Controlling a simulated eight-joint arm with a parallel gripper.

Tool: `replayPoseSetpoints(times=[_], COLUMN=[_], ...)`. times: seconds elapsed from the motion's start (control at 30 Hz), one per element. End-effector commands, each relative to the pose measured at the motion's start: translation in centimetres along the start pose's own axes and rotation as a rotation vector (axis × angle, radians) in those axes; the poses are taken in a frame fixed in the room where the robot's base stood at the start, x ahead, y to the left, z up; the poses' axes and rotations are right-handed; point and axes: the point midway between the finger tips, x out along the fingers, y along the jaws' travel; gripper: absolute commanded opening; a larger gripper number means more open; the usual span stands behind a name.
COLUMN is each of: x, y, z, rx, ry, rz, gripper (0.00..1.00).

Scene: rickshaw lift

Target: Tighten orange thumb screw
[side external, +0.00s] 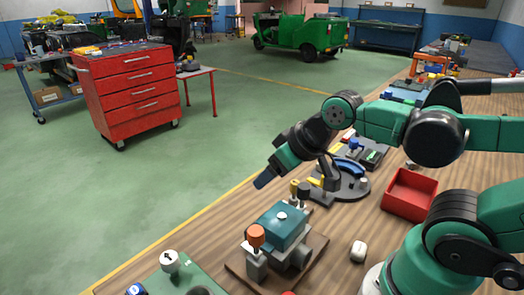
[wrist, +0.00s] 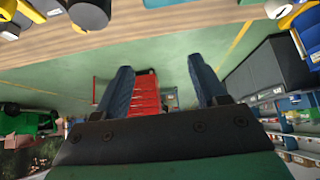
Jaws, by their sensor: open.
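The orange thumb screw (side external: 255,236) stands upright on a grey bracket at the left of a teal housing (side external: 280,226), which sits on a dark base plate on the bench. My gripper (side external: 264,181) is in the air up and beyond the teal housing, well apart from the screw. In the wrist view my gripper (wrist: 160,85) has its two blue fingers spread, with nothing between them. The orange screw cannot be made out in the wrist view.
The wooden bench (side external: 225,219) also holds a white knob (side external: 169,260) at the front, a yellow knob (side external: 294,187) near my gripper, and a red bin (side external: 409,194) to the right. A red drawer cabinet (side external: 128,87) stands on the floor beyond.

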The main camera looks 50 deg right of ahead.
Motion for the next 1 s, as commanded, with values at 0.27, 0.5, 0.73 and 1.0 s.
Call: replayPoseSetpoints(times=[0.27,0.5,0.73,1.0], x=[0.0,-0.4,-2.8,-4.0], y=[0.0,-1.8,-7.3,-9.4], z=[0.0,0.0,0.9,1.9], rx=[0.001,-0.2,-0.916,-1.268], ry=[-0.002,-0.099,-0.401,-0.535], rz=[0.001,-0.046,-0.264,-0.411], gripper=[0.65,0.65,0.65,0.65])
